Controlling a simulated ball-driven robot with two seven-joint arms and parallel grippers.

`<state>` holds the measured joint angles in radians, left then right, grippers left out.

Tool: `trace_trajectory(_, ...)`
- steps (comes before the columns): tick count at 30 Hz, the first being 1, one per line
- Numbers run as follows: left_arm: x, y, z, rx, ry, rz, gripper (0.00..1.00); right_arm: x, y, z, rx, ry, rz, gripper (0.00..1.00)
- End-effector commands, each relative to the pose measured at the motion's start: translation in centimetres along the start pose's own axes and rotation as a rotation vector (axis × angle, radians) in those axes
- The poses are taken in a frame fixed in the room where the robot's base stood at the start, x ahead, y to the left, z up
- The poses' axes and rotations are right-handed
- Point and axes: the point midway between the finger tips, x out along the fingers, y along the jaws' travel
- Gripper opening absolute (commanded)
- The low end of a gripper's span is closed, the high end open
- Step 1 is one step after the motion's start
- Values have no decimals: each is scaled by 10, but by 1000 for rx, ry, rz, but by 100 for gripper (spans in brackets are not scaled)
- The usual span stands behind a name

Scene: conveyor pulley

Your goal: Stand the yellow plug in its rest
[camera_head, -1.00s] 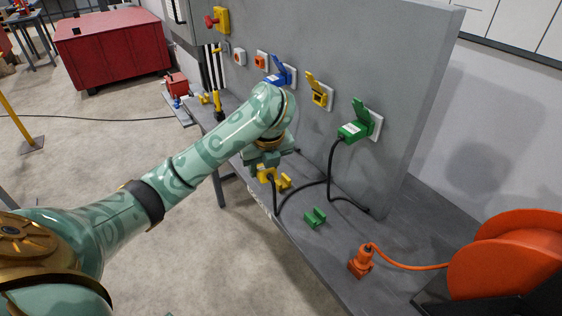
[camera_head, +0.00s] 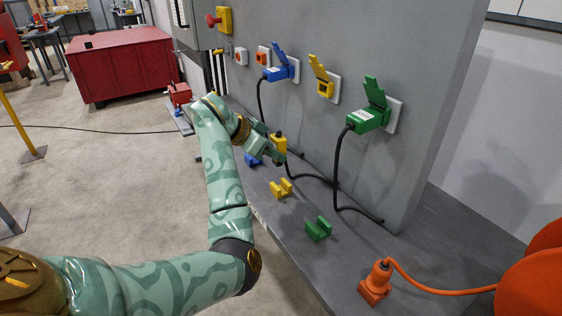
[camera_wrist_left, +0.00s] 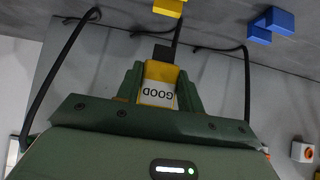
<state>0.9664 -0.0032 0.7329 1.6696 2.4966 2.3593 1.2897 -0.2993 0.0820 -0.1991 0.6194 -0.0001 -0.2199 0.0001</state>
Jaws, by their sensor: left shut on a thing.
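My left gripper (camera_head: 272,148) is shut on the yellow plug (camera_head: 279,144), which is held above the bench, apart from the yellow rest. In the left wrist view the plug (camera_wrist_left: 160,85) sits between the two green fingers, its "GOOD" label facing the camera and its black cable end pointing to the picture top. The yellow rest (camera_head: 281,188) stands empty on the bench, in front of and below the plug. It also shows at the top edge of the left wrist view (camera_wrist_left: 168,8). My right gripper is out of view.
An orange plug (camera_head: 375,283) stands at the front. Blue (camera_head: 276,72) and green (camera_head: 364,119) plugs are in the panel (camera_head: 400,60); cables trail on the bench.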

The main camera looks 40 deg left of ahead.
Motion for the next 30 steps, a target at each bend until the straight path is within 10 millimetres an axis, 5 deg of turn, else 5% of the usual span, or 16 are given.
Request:
trace_trajectory(17,4,5,-8,-16,44,-15,0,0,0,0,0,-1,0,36)
trace_trajectory(30,35,4,25,-16,38,-15,0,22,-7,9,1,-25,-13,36)
